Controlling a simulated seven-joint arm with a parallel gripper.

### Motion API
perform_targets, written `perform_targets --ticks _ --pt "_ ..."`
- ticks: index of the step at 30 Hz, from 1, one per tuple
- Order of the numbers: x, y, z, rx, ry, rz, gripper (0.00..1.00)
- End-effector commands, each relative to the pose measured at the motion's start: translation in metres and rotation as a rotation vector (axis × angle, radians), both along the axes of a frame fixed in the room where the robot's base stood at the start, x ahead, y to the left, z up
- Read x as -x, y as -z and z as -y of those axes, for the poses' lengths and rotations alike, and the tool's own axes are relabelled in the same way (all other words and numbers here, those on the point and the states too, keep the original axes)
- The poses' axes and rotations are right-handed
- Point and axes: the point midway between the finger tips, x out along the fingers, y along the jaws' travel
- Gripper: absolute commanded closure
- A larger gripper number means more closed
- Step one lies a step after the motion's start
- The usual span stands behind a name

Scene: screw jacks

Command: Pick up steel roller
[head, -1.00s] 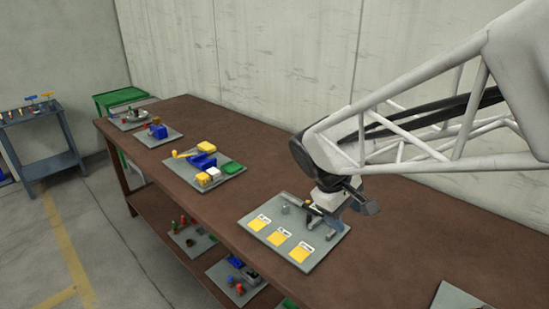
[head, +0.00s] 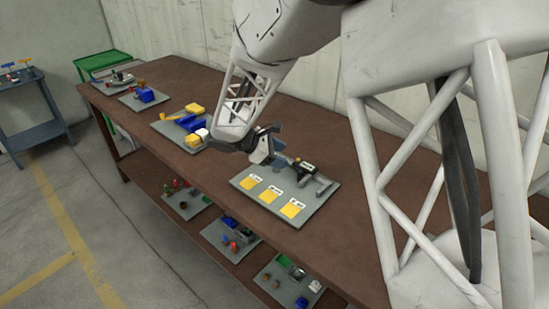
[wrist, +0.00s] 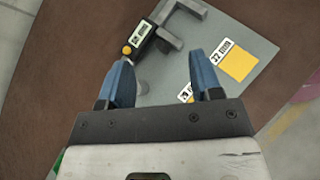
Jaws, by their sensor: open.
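My gripper (wrist: 161,72) is open above the grey board (wrist: 262,80), with its two blue fingers apart in the wrist view. A small pale grey piece, which looks like the steel roller (wrist: 143,88), shows just inside the left finger, closer to it than to the right one. The finger partly covers it, and I cannot tell whether they touch. In the head view my gripper (head: 268,156) is over the back left part of the board and hides the roller.
A digital caliper (wrist: 142,38) with a yellow knob lies on the board just beyond my fingers. Yellow labelled squares (head: 271,193) line its front. Other part boards stand left along the brown table (head: 225,176). The table right of the board is bare.

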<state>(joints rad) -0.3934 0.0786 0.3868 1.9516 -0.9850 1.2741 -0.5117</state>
Motion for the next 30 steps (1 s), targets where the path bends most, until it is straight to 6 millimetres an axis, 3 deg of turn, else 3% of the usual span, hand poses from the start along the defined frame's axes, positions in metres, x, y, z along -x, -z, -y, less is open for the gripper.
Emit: perform_targets --ticks 6,13,18,30 --pt "-0.036 0.038 -0.039 0.131 -0.148 -0.080 0.41" --pt "-0.058 0.065 -0.067 0.226 -0.249 -0.132 0.41" --pt "-0.063 0.071 -0.075 0.251 -0.277 -0.145 0.41" --pt "-0.064 0.072 -0.073 0.252 -0.277 -0.145 0.41"
